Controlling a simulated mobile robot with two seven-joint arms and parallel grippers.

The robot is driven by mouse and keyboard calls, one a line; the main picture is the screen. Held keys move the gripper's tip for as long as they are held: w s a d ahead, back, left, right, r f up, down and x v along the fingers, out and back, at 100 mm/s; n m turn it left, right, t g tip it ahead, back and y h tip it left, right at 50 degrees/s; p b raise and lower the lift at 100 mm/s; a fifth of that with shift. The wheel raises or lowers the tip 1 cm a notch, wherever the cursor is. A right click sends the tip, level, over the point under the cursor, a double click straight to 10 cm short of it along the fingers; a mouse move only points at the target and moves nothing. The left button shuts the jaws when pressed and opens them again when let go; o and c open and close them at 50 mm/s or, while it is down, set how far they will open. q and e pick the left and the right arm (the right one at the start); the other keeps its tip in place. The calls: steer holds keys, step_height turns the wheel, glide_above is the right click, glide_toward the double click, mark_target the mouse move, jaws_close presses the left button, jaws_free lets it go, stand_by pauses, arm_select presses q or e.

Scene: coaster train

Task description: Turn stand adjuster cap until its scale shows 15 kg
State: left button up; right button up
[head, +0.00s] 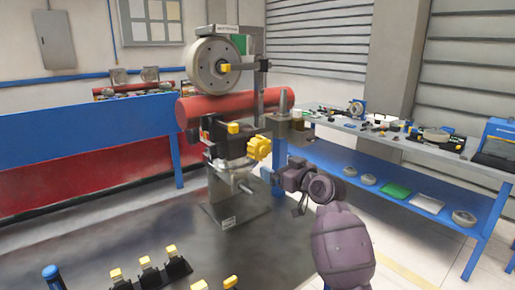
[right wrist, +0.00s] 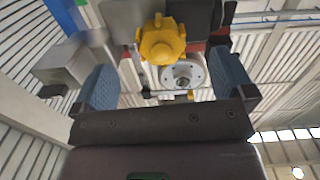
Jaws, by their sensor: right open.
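The stand adjuster cap is a yellow lobed knob (head: 259,147) on the right side of the stand (head: 236,205), below a red tube. In the right wrist view the cap (right wrist: 162,42) lies ahead, between and beyond the two blue-grey finger pads. My right gripper (head: 282,178) is open and empty, to the lower right of the cap in the head view, and does not appear to touch it. The scale cannot be read in either view. My left gripper is not in view.
A red tube (head: 232,106) and a grey wheel (head: 214,64) sit above the cap. Yellow-topped clamps (head: 148,268) stand at the front of the dark floor area. A blue workbench (head: 400,185) with parts is at the right. A blue barrier (head: 90,140) runs along the left.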

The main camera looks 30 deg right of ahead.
mark_target(263, 151)
steer(key=w, duration=0.3)
steer(key=w+r+p, duration=0.1)
steer(key=w, duration=0.3)
steer(key=w+r+p, duration=0.1)
steer(key=w, duration=0.3)
steer(key=shift+a+r, duration=0.15)
steer(key=shift+a, duration=0.1)
steer(key=c, duration=0.9)
